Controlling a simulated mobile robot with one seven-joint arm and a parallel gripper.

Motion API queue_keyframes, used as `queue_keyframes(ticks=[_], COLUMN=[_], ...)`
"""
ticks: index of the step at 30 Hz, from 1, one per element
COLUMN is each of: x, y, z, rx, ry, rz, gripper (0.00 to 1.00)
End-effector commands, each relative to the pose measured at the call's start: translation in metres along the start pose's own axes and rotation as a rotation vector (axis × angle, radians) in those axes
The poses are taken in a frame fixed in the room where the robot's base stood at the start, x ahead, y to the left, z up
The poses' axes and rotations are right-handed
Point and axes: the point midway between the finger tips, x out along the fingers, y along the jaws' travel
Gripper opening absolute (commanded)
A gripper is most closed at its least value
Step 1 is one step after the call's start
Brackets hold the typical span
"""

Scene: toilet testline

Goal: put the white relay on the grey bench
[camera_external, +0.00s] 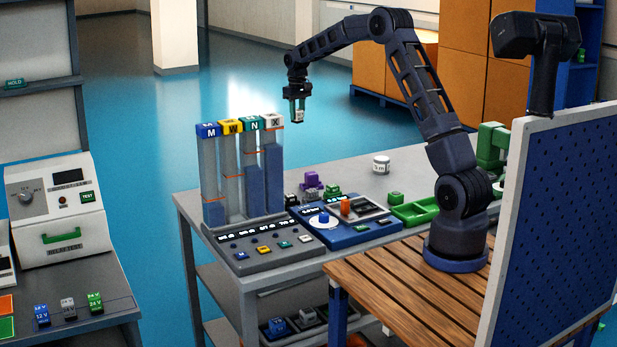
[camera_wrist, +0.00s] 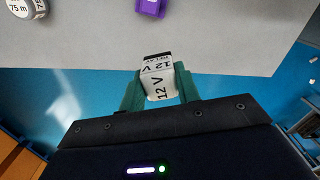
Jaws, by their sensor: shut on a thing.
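My gripper (camera_external: 297,108) is shut on a white relay (camera_external: 298,116) and holds it in the air, behind and above the row of tall columns. In the wrist view the relay (camera_wrist: 157,84) sits between the two green fingers of my gripper (camera_wrist: 160,92), with "12 V" and "RELAY" printed on it. The grey bench (camera_external: 350,180) stands below and nearer the camera; its top (camera_wrist: 225,45) also fills the upper part of the wrist view. The relay is clear of it.
Labelled columns (camera_external: 240,165), a button panel (camera_external: 262,243), a blue tester (camera_external: 345,228), a purple block (camera_external: 312,180) and a white roll (camera_external: 381,165) stand on the bench.

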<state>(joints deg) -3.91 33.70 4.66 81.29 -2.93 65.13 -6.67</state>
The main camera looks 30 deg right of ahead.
Motion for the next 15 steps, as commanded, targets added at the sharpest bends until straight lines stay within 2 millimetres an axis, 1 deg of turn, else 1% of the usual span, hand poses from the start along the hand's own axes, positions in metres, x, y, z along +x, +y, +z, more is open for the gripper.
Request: queue_keyframes(ticks=[1, 6, 9, 12, 15], x=[-0.001, 0.001, 0.002, 0.003, 0.003], y=[0.024, 0.090, 0.119, 0.141, 0.158], z=[0.009, 0.041, 0.058, 0.072, 0.083], rx=[0.035, 0.137, 0.186, 0.224, 0.254], ry=[0.001, 0.001, 0.001, 0.001, 0.001], rz=[0.000, 0.000, -0.001, -0.001, -0.001], gripper=[0.09, 0.09, 0.09, 0.09, 0.09])
